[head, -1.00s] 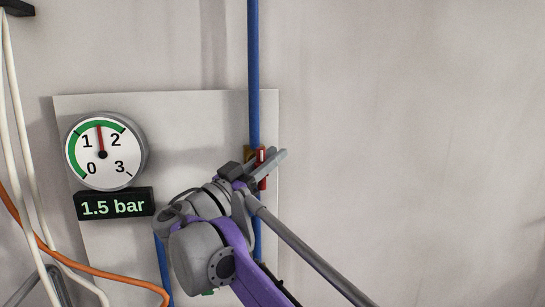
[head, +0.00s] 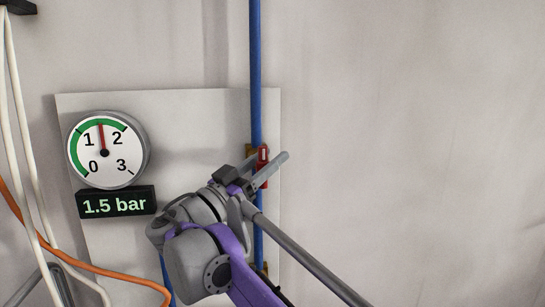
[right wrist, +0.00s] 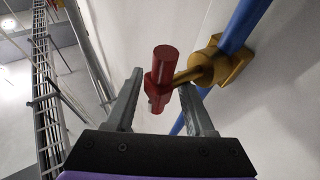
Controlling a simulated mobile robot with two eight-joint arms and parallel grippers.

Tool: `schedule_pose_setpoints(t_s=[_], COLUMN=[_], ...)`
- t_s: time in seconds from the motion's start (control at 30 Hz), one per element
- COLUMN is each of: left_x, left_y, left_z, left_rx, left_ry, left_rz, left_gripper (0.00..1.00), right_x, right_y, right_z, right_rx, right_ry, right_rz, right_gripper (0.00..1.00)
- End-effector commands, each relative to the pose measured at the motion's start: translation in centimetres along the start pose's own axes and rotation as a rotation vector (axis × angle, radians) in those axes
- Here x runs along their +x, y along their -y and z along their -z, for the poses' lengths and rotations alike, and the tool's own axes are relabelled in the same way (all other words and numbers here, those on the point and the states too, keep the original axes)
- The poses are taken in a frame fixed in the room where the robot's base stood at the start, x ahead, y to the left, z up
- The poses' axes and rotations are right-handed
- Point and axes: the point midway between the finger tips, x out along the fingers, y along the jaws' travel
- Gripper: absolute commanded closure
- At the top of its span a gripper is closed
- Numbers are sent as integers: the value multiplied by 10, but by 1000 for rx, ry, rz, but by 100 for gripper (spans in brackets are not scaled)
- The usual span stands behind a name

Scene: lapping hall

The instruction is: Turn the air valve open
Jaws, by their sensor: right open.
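The air valve has a red handle (head: 263,154) and a brass body (right wrist: 235,68) on the blue pipe (head: 255,70). In the head view the handle looks roughly upright, along the pipe, and is partly covered by my gripper. My right gripper (head: 267,166) is at the handle with its jaws open. In the right wrist view the red handle (right wrist: 166,65) shows between the two fingers of the gripper (right wrist: 162,103), with a gap on the left; contact on the right cannot be told. My left gripper is out of view.
A round gauge (head: 107,150) on the wall panel (head: 200,115) has its needle between 1 and 2. The display (head: 115,202) below reads 1.5 bar. White cables and an orange hose (head: 100,270) hang at the left. The wall to the right is bare.

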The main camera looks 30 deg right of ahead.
Motion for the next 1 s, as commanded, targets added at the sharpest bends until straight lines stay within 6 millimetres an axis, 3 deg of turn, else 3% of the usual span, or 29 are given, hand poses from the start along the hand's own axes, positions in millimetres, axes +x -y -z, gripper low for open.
schedule_pose_setpoints(t_s=[0.2, 0.43, 0.6, 1.0], left_x=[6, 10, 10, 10], left_y=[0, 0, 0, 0], left_z=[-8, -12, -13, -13], left_rx=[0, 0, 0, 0], left_ry=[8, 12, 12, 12], left_rz=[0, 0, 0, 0], left_gripper=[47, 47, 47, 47], right_x=[-47, -83, -92, -92], right_y=[1, 0, 0, 0], right_z=[-2, -2, -1, -1], right_rx=[0, -1, -1, -1], right_ry=[1, 1, 0, 0], right_rz=[6, 3, 0, 0], right_gripper=[47, 47, 47, 47])
